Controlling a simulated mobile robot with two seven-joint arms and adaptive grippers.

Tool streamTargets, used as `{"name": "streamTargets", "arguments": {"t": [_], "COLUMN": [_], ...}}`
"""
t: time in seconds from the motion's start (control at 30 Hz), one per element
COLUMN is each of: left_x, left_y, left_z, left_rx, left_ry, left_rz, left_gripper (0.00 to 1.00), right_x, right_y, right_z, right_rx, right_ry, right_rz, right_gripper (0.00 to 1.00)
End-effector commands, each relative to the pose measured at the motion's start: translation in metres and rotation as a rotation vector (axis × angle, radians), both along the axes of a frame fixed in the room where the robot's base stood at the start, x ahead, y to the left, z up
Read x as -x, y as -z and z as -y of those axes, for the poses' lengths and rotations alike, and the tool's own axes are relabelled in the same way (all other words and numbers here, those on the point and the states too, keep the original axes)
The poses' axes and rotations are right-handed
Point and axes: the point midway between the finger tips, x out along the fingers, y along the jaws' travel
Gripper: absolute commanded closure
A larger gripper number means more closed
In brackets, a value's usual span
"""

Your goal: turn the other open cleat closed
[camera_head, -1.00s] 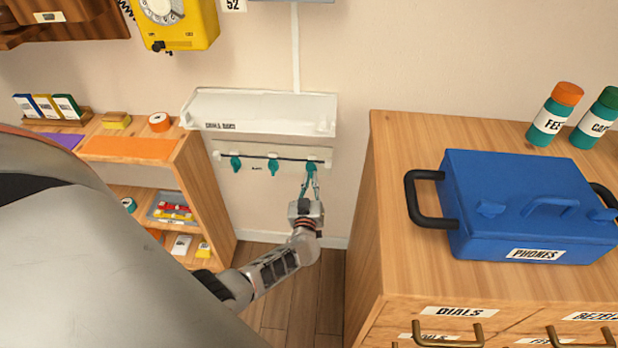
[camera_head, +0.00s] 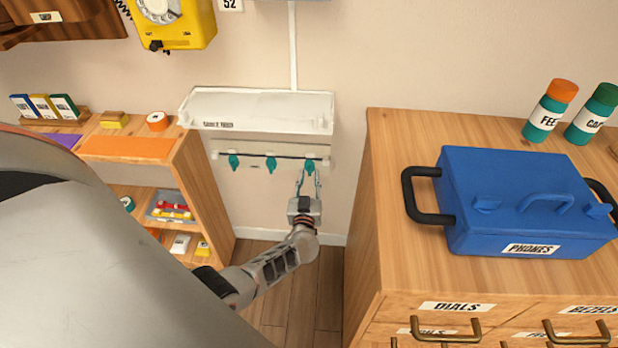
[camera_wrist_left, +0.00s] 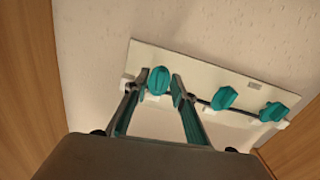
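Three teal cleats sit in a row along a dark line on a pale wall panel (camera_wrist_left: 210,75): a left one (camera_head: 234,161), a middle one (camera_head: 271,164) and a right one (camera_head: 310,164). My left gripper (camera_head: 309,179) is at the right cleat, coming from below. In the left wrist view, its open fingers stand on either side of that cleat (camera_wrist_left: 158,80), with small gaps visible. The middle cleat (camera_wrist_left: 224,97) and left cleat (camera_wrist_left: 273,111) are outside the fingers and look turned differently from the near one. My right gripper is not in view.
A white tray (camera_head: 255,107) juts out above the cleats. A wooden shelf (camera_head: 190,170) stands left of them. A wooden drawer cabinet (camera_head: 395,135) with a blue toolbox (camera_head: 520,195) stands to the right. Floor shows between them.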

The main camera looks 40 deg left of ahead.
Motion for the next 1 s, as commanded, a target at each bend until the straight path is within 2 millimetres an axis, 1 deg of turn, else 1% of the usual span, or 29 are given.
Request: {"name": "streamTargets", "arguments": {"t": [0.23, 0.33, 0.47, 0.6, 0.73, 0.9, 1.0], "left_x": [0.001, 0.006, 0.019, 0.038, 0.053, 0.063, 0.064], "left_y": [0.000, 0.000, 0.001, 0.001, 0.001, 0.000, -0.001], "left_z": [0.000, 0.004, 0.011, 0.023, 0.032, 0.038, 0.039], "left_rx": [0.000, 0.002, 0.002, 0.003, 0.002, 0.000, -0.001], "left_ry": [-0.001, 0.000, -0.001, 0.000, 0.000, 0.000, 0.000], "left_rz": [0.001, 0.001, 0.001, -0.001, -0.001, 0.000, 0.001], "left_gripper": [0.75, 0.75, 0.75, 0.75, 0.75, 0.75, 0.75], "right_x": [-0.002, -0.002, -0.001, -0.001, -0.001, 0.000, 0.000], "right_y": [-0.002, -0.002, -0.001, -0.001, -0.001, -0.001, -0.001], "right_z": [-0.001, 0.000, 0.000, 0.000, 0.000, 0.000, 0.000], "right_rx": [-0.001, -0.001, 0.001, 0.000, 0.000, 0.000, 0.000], "right_ry": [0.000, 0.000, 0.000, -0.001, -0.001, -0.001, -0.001], "right_rz": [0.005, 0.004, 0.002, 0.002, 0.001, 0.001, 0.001], "right_gripper": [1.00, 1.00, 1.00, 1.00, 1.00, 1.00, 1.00]}}
